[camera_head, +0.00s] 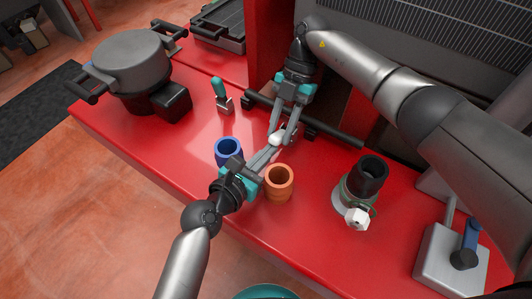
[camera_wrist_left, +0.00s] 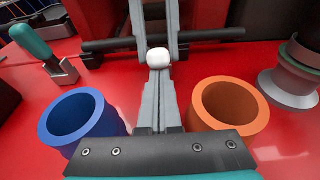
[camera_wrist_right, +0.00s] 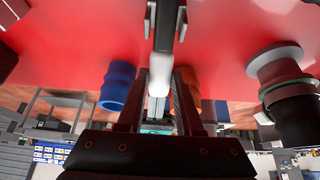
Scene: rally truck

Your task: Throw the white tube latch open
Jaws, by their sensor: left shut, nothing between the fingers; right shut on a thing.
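The latch has a white rounded tip (camera_head: 275,138), also clear in the left wrist view (camera_wrist_left: 158,57). In the right wrist view the white tip (camera_wrist_right: 159,70) ends a dark lever that runs up to a dark bar (camera_head: 310,122). My right gripper (camera_head: 279,135) is shut with the white tip between its fingertips. My left gripper (camera_head: 271,148) is shut and empty, its fingertips close beside the tip on the near side. I cannot tell whether they touch it. The fingers partly hide the lever.
A blue cup (camera_head: 228,151) and an orange cup (camera_head: 279,181) flank my left gripper closely. A dark cylinder on a grey flange (camera_head: 362,184) stands right, a teal-handled tool (camera_head: 221,93) behind left, and a grey pot (camera_head: 130,70) far left. The front red surface is clear.

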